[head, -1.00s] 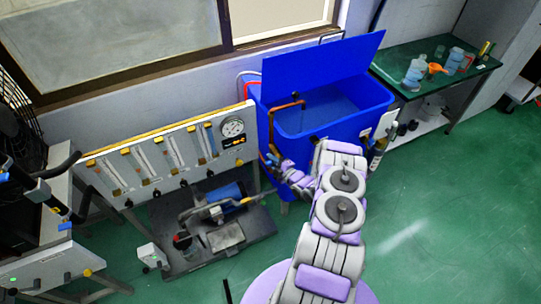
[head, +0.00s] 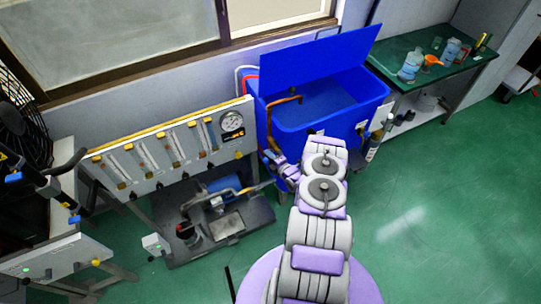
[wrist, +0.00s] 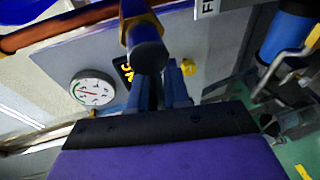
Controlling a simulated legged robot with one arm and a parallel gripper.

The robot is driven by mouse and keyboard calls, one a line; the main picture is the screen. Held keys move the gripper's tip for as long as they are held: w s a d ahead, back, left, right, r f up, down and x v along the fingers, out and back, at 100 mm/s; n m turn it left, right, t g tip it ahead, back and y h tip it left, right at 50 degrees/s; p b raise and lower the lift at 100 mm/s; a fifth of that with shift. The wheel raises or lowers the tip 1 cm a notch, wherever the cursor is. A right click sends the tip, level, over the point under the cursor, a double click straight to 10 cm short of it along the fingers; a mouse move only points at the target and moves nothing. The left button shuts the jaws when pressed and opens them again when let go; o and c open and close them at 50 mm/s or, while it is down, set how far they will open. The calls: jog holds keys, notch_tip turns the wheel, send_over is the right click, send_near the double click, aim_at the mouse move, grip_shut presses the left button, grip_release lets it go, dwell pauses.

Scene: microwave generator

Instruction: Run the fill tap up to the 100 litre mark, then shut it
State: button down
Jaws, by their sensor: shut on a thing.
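The blue tank (head: 318,140) stands at the back centre with its lid raised. A copper fill pipe (head: 284,101) bends over its left rim; the copper pipe also shows at the upper left of the wrist view (wrist: 60,27). My gripper (head: 272,160) is at the tank's front left corner, small in the head view. In the wrist view my gripper (wrist: 162,88) is shut on the fill tap's handle (wrist: 148,55), a dark round-ended piece below a yellow part. The fingertips are partly hidden behind the handle. The litre marks and water level cannot be read.
A flowmeter panel (head: 170,152) with a round gauge (head: 231,121) stands left of the tank, above a pump on a dark base (head: 225,228). A green-topped bench (head: 440,66) with jugs is at the back right. The green floor at right is clear.

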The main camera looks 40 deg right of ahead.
jog(key=shift+a+f, duration=0.25)
jog(key=shift+a, duration=0.5)
jog(key=c, duration=1.2)
grip_release()
jog(key=shift+w+f, duration=0.1)
jog(key=shift+a, duration=0.15)
jog(key=shift+r, duration=0.2)
jog(key=s+r+p, duration=0.1)
jog(key=s, duration=0.4)
jog(key=s+r+p, duration=0.1)
jog(key=s, duration=0.5)
jog(key=s+d+r+p, duration=0.1)
jog(key=s, duration=0.5)
jog(key=shift+s, duration=0.1)
jog(key=shift+d, duration=0.1)
